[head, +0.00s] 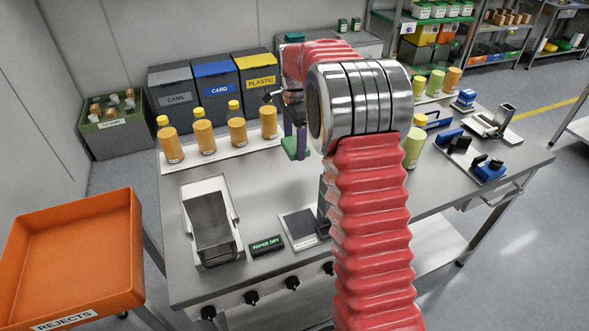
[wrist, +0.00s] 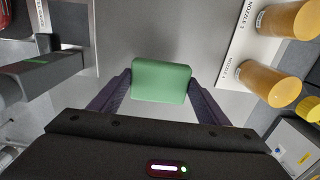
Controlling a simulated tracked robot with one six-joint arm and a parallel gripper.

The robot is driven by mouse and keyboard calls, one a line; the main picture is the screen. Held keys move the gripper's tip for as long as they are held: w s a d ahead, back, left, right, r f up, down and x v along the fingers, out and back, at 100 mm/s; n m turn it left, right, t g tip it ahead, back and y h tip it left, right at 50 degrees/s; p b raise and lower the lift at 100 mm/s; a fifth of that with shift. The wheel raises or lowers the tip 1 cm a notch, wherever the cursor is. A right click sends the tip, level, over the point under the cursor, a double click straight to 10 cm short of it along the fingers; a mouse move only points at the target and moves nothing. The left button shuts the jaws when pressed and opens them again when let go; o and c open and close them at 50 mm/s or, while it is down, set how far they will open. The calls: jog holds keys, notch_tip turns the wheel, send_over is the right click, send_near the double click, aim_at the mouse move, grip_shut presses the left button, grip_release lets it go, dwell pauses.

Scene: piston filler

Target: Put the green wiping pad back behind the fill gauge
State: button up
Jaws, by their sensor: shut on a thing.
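My gripper (head: 298,138) is shut on the green wiping pad (head: 291,148), above the steel table in the head view. In the wrist view, the pad (wrist: 160,82) sits between the two purple fingers, with bare table below it. A dark upright block (head: 324,205) stands at the table's front, partly hidden by my red-sleeved arm. A dark block with a green mark (wrist: 40,75) shows at the left of the wrist view. It may be the fill gauge, but I cannot read a label that says so.
Yellow-orange bottles (head: 203,136) stand on a white strip (head: 225,156) at the back left. Blue devices (head: 488,170) stand at right. The table's middle left is clear.

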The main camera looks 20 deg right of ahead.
aim_at(294, 144)
jog(key=shift+f, duration=2)
jog(key=shift+f, duration=0.1)
jog(key=shift+f, duration=2.4)
jog(key=o, duration=1.1)
jog(key=shift+f, duration=0.1)
notch_tip(294, 144, up, 11)
jog(key=shift+r, duration=0.65)
